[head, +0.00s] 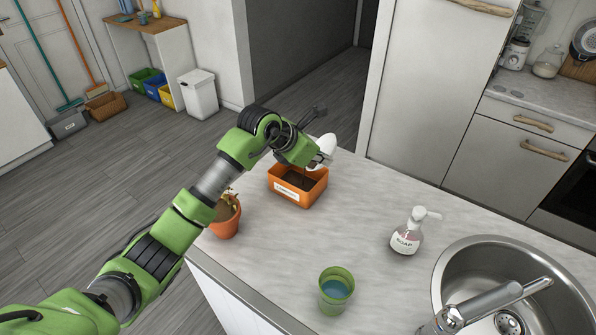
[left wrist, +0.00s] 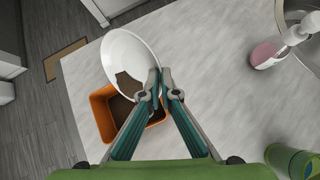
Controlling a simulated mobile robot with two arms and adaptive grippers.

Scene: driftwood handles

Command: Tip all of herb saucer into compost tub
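My left gripper (left wrist: 161,84) is shut on the rim of the white herb saucer (left wrist: 126,52). In the head view the saucer (head: 325,149) is tilted steeply, above and just behind the orange compost tub (head: 299,200). In the left wrist view the saucer overlaps the far side of the tub (left wrist: 104,122). A brown patch shows at the saucer's lower part; I cannot tell whether it lies on the saucer or is something beyond it. Dark brown matter lies in the tub. My right gripper is not in view.
A potted plant (head: 226,217) stands left of the tub, close to my left arm. A soap dispenser (head: 407,234), a green cup (head: 336,289) and the sink (head: 455,268) are to the right and front. The counter's middle is clear.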

